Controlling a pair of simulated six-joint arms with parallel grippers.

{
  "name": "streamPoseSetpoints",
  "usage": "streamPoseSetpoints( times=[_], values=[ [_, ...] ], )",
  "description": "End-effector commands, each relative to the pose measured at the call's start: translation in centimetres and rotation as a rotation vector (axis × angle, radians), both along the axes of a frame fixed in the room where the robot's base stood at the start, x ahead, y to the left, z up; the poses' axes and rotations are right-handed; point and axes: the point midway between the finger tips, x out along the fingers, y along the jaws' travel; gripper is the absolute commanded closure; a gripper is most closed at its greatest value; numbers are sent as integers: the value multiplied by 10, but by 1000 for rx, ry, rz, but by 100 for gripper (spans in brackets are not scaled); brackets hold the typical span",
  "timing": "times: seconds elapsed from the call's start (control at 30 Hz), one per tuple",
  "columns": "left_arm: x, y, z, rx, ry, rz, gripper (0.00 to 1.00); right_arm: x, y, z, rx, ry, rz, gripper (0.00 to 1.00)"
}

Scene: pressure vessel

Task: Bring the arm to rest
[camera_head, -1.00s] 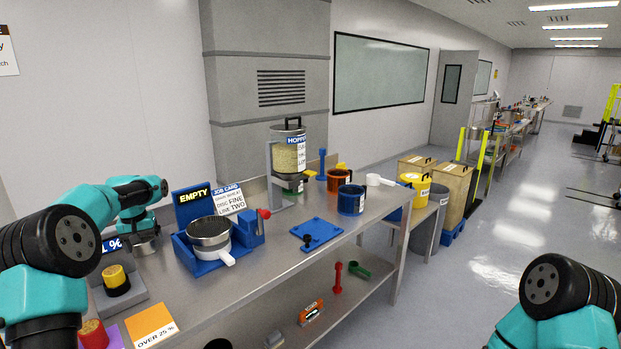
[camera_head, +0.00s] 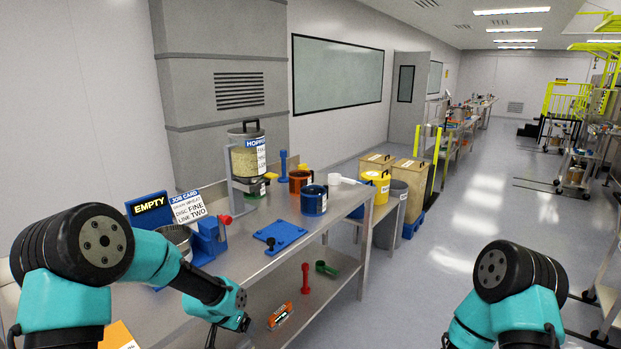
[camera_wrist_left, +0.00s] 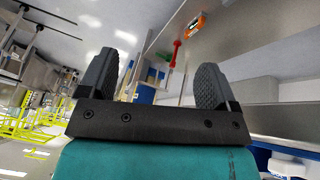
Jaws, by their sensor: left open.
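My left arm (camera_head: 165,262) comes in from the left of the head view and reaches down in front of the workbench edge. Its fingers are hardly visible there. In the left wrist view my left gripper (camera_wrist_left: 155,85) is open, its two dark fingers wide apart with nothing between them. Beyond the fingers that view shows a red tool (camera_wrist_left: 176,52) and an orange item (camera_wrist_left: 195,25) on the bench's lower shelf, out of the gripper's reach. My right arm (camera_head: 515,285) shows at the lower right of the head view; its gripper is outside the frame.
The steel workbench (camera_head: 310,235) holds a hopper (camera_head: 248,160), a blue pot (camera_head: 314,200), an amber pot (camera_head: 300,181), a blue plate (camera_head: 279,236) and a job card (camera_head: 188,206). The lower shelf carries a red tool (camera_head: 305,278). The floor (camera_head: 440,240) on the right is clear.

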Motion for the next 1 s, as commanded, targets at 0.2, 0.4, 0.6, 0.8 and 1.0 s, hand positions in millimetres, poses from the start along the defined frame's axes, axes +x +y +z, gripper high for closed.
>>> streamPoseSetpoints(
  times=[0.2, 0.4, 0.6, 0.8, 1.0],
  values=[
    [-83, 4, -87, -67, 149, 136, 16, 0, 0, 0, 0, 0, 0, 16],
    [-183, 9, -149, -113, 297, 302, 16, 0, 0, 0, 0, 0, 0, 16],
    [-260, 14, -175, -127, 399, 434, 16, 0, 0, 0, 0, 0, 0, 16],
    [-277, 15, -178, -128, 420, 465, 16, 0, 0, 0, 0, 0, 0, 16],
    [-276, 15, -178, -128, 419, 464, 16, 0, 0, 0, 0, 0, 0, 16]
  ],
)
